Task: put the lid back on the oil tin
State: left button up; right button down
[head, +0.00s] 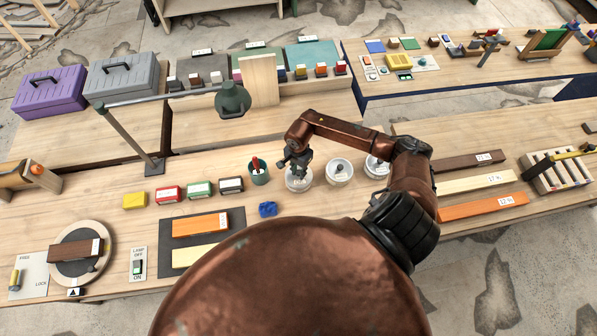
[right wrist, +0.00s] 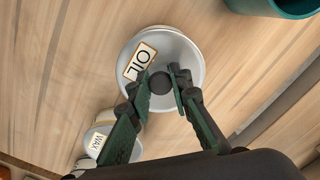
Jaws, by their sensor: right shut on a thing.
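The oil tin (head: 299,185) stands on the near bench, leftmost of three pale round tins. Its round grey lid (right wrist: 185,55) bears an OIL label (right wrist: 140,62) and a dark knob (right wrist: 160,83) in the right wrist view. My right gripper (head: 295,163) is directly above the tin; in the right wrist view its fingers (right wrist: 161,86) are shut on the knob. The lid covers the tin's top from above; I cannot tell whether it sits flush or slightly above the rim. My left gripper is not in view.
Two more tins (head: 339,173) (head: 377,168) stand to the right; one labelled WAX (right wrist: 98,145) shows in the right wrist view. A green cup (head: 259,173) with a red-handled item is close on the left. A blue object (head: 267,209) lies in front. A lamp (head: 232,100) overhangs behind.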

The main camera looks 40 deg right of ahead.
jog(key=shift+b, duration=0.3)
dwell(0.6)
jog(key=shift+f+b, duration=0.2)
jog(key=shift+b, duration=0.85)
dwell(1.6)
jog(key=c, duration=1.7)
grip_release()
jog(key=o, duration=0.5)
jog(key=shift+r, duration=0.1)
jog(key=shift+r+p, duration=1.6)
jog(key=shift+r, duration=1.85)
